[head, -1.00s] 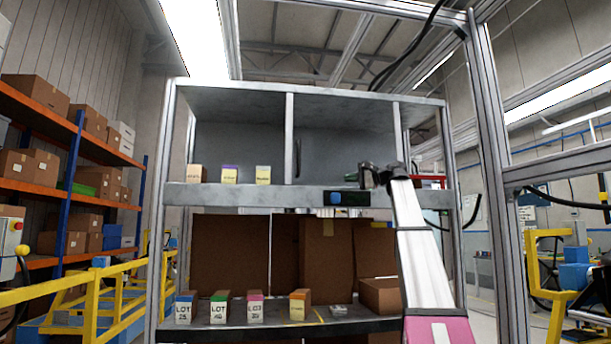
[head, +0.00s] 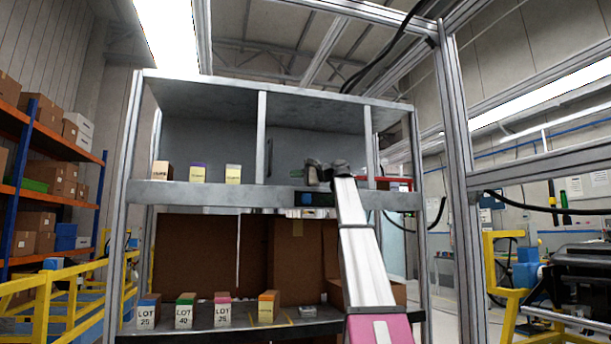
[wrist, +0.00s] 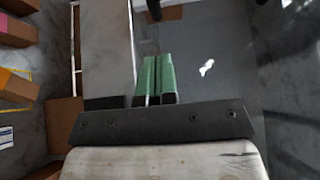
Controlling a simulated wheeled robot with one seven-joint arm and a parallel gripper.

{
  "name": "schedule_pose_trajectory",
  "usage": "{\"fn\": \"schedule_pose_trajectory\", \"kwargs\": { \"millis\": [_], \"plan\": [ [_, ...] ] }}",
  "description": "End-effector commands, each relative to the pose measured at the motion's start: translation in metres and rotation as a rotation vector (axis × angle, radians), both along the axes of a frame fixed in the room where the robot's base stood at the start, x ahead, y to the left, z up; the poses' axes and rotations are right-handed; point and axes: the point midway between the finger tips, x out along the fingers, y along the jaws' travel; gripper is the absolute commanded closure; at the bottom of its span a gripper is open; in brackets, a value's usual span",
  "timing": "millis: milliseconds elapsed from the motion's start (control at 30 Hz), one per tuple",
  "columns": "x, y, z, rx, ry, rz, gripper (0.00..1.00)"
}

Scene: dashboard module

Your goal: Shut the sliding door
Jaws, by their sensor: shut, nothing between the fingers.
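The sliding door appears to be the grey panel (head: 310,148) in the upper right bay of the metal shelf unit. A dark upright handle (head: 269,155) is at its left side, close to the middle post. My gripper (head: 312,178) is in front of this bay, right of the handle and apart from it, just above the front rail. In the wrist view my green fingers (wrist: 155,80) are together and empty, with the grey panel (wrist: 215,65) behind them. A dark piece (wrist: 153,10) at the top edge may be part of the handle.
The middle post (head: 261,138) and front rail (head: 210,195) frame the bay. Small labelled boxes (head: 197,173) stand in the upper left bay; more labelled boxes (head: 184,311) stand on the lower shelf.

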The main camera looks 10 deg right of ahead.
Motion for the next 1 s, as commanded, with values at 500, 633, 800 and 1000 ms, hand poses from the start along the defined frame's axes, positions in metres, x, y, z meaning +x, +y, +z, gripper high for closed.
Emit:
{"fn": "schedule_pose_trajectory", "kwargs": {
  "millis": [500, 633, 800, 1000],
  "plan": [
    [0.006, 0.061, 0.000, 0.000, 0.000, 0.000, 1.00],
    [0.006, 0.064, 0.000, 0.000, 0.000, -0.001, 1.00],
    [0.006, 0.063, 0.000, 0.000, 0.000, -0.001, 1.00],
    [0.008, 0.066, 0.000, 0.000, 0.000, 0.000, 1.00]
  ]
}}
